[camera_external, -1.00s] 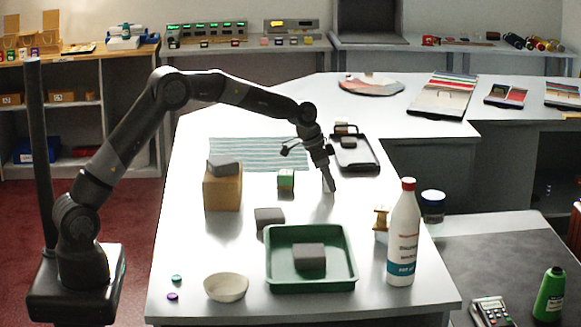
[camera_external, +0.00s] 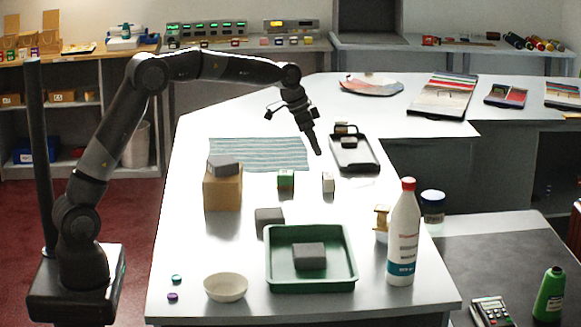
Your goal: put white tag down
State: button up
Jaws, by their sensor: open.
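A small white block, likely the white tag (camera_external: 328,183), stands on the white counter (camera_external: 190,245), right of a green-and-white block (camera_external: 286,180). My gripper (camera_external: 318,152) is open and empty in the air above and slightly left of the white tag, apart from it. It points downward, left of the black tray (camera_external: 366,166). The fingers are small in this view.
A green tray (camera_external: 345,285) holding a grey block, a white bowl (camera_external: 226,288) and a white bottle (camera_external: 404,240) stand at the front. A cardboard-coloured box (camera_external: 222,194) with a grey block on top is at left. A striped cloth (camera_external: 250,154) lies behind.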

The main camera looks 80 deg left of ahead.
jog(key=shift+s+d+r, duration=0.1)
jog(key=shift+s+r, duration=0.05)
jog(key=shift+r, duration=0.15)
jog(key=s+d+r, duration=0.4)
jog(key=s+d, duration=0.4)
jog(key=d, duration=0.1)
jog(key=s+d+r, duration=0.5)
jog(key=s+d, duration=0.3)
jog(key=s+d+f, duration=0.2)
jog(key=s+d, duration=0.1)
jog(key=s, duration=0.5)
jog(key=s+d+f, duration=0.3)
jog(key=s+d, duration=0.1)
jog(key=s, duration=0.4)
jog(key=s+d+f+t, duration=0.1)
jog(key=s+d+f, duration=0.1)
jog(key=s, duration=0.6)
jog(key=shift+s+d+f, duration=0.15)
jog(key=shift+s+d, duration=0.25)
jog(key=shift+d, duration=0.25)
